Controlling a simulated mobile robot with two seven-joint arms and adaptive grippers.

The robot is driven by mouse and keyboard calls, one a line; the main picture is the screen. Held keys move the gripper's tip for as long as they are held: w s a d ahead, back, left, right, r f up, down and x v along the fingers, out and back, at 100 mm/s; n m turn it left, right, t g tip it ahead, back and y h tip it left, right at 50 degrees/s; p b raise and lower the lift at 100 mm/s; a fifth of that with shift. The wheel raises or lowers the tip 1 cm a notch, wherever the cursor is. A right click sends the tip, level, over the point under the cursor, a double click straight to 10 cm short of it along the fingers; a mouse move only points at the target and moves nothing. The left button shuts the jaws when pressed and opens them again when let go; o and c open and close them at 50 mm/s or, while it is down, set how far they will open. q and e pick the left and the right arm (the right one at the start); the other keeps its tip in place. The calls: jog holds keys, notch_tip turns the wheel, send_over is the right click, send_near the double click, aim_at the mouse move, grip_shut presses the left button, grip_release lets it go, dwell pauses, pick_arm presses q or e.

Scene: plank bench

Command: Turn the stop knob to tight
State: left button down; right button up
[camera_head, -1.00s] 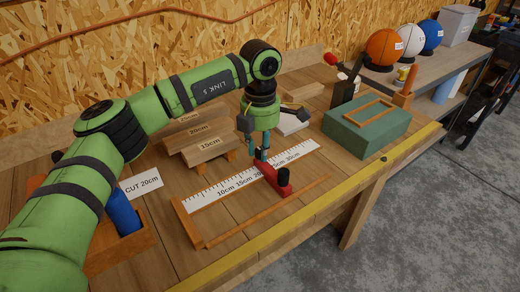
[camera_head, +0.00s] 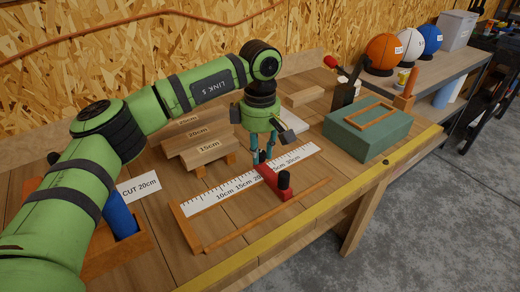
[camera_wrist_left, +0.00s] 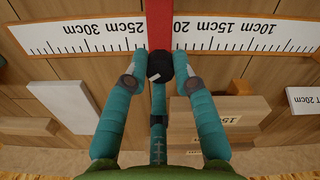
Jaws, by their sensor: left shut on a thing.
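The red stop (camera_head: 271,181) lies across the ruler strip (camera_head: 225,190). It has an upright black post (camera_head: 284,181) at its front end. In the left wrist view the red stop (camera_wrist_left: 159,22) runs up from a round black knob (camera_wrist_left: 155,66) with a small white mark. My left gripper (camera_head: 263,162) points down at the stop's back end. In the wrist view its teal fingertips (camera_wrist_left: 160,69) are on both sides of the knob, shut on it. The head view mostly hides this knob behind the fingers. My right gripper is in neither view.
Wooden blocks (camera_head: 203,147) with length labels stand behind the ruler. A green box (camera_head: 367,137) is to the right, a "CUT 20cm" card (camera_head: 139,187) to the left. A thin wooden rail (camera_head: 262,217) runs in front of the ruler.

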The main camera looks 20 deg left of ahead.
aim_at(260, 153)
pick_arm(q)
jog(key=m, duration=0.3)
jog(key=shift+f+m, duration=0.15)
jog(key=shift+m, duration=0.15)
jog(key=shift+s+m, duration=0.1)
jog(key=shift+m, duration=1.7)
jog(key=c, duration=1)
grip_release()
notch_tip(260, 153, up, 12)
